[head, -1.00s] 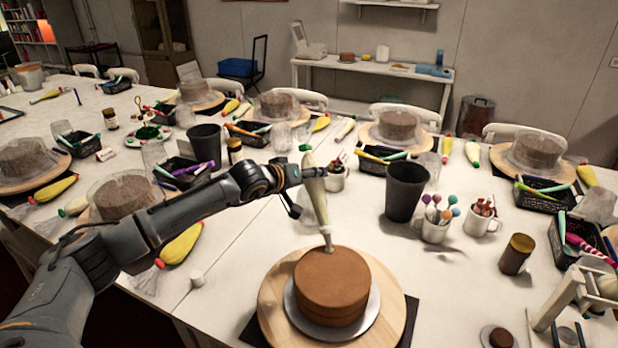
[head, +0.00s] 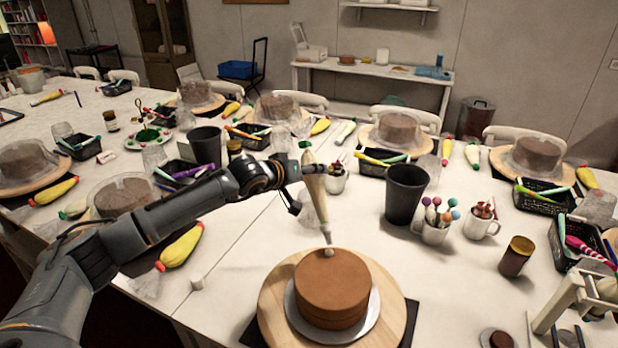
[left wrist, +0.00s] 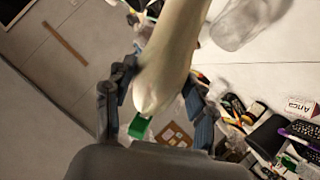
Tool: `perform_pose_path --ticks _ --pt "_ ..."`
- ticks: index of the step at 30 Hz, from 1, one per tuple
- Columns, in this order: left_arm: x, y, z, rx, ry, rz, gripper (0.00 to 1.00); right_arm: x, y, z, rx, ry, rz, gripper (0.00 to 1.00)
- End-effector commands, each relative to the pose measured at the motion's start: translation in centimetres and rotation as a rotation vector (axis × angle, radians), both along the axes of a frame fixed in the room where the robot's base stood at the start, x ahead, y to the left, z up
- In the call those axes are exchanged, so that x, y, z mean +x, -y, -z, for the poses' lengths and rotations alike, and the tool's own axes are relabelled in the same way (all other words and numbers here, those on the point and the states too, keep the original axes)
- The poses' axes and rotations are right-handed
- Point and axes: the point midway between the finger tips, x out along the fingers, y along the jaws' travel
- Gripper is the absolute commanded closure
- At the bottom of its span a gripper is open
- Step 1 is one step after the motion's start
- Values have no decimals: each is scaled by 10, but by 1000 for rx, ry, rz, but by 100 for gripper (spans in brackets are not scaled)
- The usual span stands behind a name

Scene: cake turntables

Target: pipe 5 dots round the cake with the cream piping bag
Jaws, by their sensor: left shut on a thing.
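The brown round cake (head: 332,292) sits on a silver board (head: 371,318) on the round wooden turntable (head: 272,312) at the front. One small pale cream dot (head: 328,253) is on the cake's top near its back edge. My left gripper (head: 314,172) is shut on the cream piping bag (head: 318,203), nozzle down. The nozzle tip is just above the dot; a small gap seems to show. In the left wrist view the bag (left wrist: 172,50) runs between both fingers (left wrist: 155,100), with a green clip (left wrist: 138,126) at its end. My right gripper is not in view.
A dark cup (head: 405,195), a cup of coloured sticks (head: 436,224), a mug (head: 481,222) and a brown jar (head: 516,257) stand right of and behind the cake. A white stand (head: 566,292) is at the right edge. Covered cakes stand farther back.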

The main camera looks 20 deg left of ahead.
Motion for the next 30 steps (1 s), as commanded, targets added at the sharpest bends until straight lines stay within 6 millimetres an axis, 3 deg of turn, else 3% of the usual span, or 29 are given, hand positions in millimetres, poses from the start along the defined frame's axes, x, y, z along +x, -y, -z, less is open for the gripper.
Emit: perform_pose_path --ticks 5,16,30 --pt "0 0 -13 0 4 0 56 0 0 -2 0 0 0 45" --pt "-4 -3 -12 -2 0 0 56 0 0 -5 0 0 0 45" --pt "-70 -36 -6 0 2 7 56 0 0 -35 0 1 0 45"
